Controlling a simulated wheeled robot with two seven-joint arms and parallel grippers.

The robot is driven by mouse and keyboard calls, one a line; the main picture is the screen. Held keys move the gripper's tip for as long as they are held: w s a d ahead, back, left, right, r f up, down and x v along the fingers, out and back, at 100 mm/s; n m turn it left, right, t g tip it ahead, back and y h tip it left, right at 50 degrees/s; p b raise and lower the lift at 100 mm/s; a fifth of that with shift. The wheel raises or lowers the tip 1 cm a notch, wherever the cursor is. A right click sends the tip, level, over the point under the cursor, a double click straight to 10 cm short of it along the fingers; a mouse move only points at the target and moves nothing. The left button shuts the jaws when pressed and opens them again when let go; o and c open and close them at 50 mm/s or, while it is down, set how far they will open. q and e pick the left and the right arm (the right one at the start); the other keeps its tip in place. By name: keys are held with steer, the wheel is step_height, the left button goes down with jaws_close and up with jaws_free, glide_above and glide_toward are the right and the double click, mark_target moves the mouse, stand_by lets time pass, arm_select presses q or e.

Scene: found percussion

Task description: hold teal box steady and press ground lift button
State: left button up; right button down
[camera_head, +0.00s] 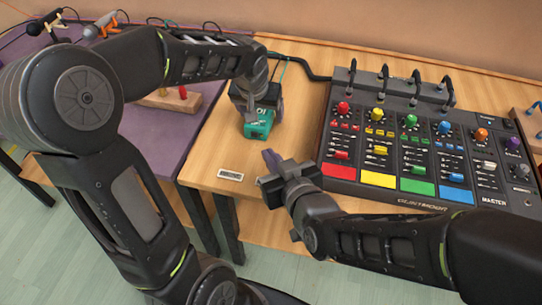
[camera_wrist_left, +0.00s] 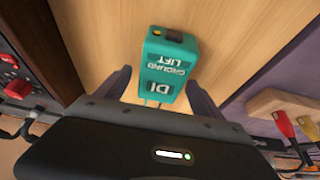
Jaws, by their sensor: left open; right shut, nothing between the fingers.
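The teal box (camera_head: 258,127) sits on the wooden table in the head view, partly hidden by my left gripper (camera_head: 256,108). In the left wrist view the teal box (camera_wrist_left: 168,68) shows "DI" and "GROUND LIFT" lettering, with a dark button (camera_wrist_left: 175,36) at its far end. My left gripper (camera_wrist_left: 158,88) is open, with one finger on each side of the box's near part; I cannot tell whether they touch it. My right gripper (camera_head: 270,160) is shut and empty, below and slightly right of the box in the head view, apart from it.
A mixer (camera_head: 425,150) with coloured knobs and pads stands to the right. A small white label plate (camera_head: 230,175) lies near the table's front edge. A purple-topped table (camera_head: 150,125) adjoins on the left, with a wooden block (camera_head: 165,102) on it. Cables run behind the box.

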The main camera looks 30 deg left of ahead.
arm_select(q)
steer(key=v, duration=1.2)
steer(key=shift+d, duration=0.1)
stand_by(0.4)
